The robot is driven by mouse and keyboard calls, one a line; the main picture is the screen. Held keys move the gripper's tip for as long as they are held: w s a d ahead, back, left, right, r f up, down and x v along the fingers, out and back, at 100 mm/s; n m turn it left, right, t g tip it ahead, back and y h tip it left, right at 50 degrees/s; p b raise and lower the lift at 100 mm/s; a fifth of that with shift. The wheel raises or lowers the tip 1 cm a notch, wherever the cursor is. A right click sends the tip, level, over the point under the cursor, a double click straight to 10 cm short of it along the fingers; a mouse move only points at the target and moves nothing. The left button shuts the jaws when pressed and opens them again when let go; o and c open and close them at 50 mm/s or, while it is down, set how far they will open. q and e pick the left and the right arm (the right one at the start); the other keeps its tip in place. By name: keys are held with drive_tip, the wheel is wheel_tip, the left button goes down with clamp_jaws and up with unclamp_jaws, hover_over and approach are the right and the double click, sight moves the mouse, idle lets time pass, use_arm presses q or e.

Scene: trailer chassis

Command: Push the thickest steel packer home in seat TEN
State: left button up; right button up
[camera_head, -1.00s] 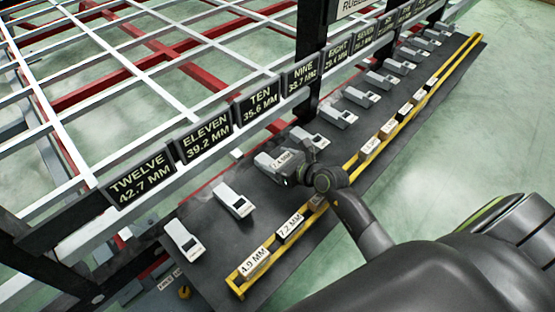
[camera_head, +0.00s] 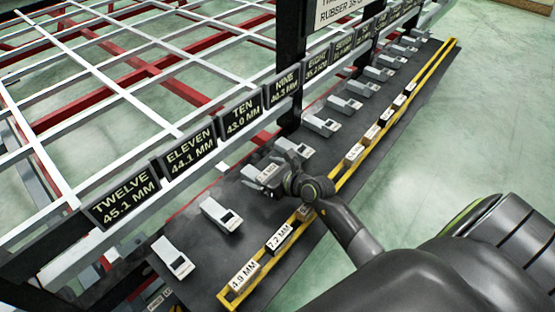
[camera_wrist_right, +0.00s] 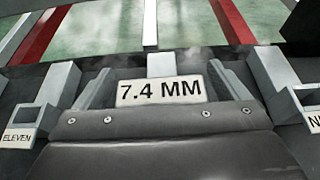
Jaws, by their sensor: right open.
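The packer labelled 7.4 MM (camera_wrist_right: 160,92) stands at seat TEN, between the ELEVEN and NINE seats in the right wrist view. Its label also shows small in the head view (camera_head: 266,172). My right gripper (camera_wrist_right: 163,98) is open, with a finger on either side of the label; contact is unclear. A pale grey block (camera_wrist_right: 161,64) shows behind the label. My right gripper and wrist hide most of seat TEN in the head view. The TEN sign (camera_head: 242,117) reads 43.0 MM. My left gripper is not in view.
Seat ELEVEN (camera_head: 221,215) and the end seat (camera_head: 173,257) lie to the lower left. Packers marked 7.2 MM (camera_head: 280,237) and 4.9 MM (camera_head: 244,273) sit in the yellow-edged rack (camera_head: 232,299), with several more farther up. Dark signs line the frame.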

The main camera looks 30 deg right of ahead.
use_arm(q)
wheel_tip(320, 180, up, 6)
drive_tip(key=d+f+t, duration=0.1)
use_arm(e)
drive_tip(key=shift+s+f, duration=0.25)
drive_tip(key=shift+f, duration=0.05)
drive_tip(key=p+v, duration=0.3)
drive_tip(key=v, duration=0.6)
drive_tip(key=shift+r, duration=0.2)
drive_tip(key=v, duration=0.3)
drive_tip(key=p+v, duration=0.1)
drive_tip(key=v, duration=0.2)
drive_tip(key=shift+s+d+r, duration=0.15)
drive_tip(key=shift+s+d, duration=0.15)
drive_tip(key=shift+d, duration=0.05)
drive_tip(key=shift+s+d+r, duration=0.1)
drive_tip(key=shift+s, duration=0.2)
drive_tip(key=shift+s+r, duration=0.3)
drive_tip(key=shift+s, duration=0.05)
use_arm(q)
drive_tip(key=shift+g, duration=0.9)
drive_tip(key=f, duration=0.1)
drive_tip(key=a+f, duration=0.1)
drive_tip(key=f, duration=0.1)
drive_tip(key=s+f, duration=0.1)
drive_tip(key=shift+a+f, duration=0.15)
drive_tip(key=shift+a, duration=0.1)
use_arm(e)
drive_tip(key=shift+w, duration=0.15)
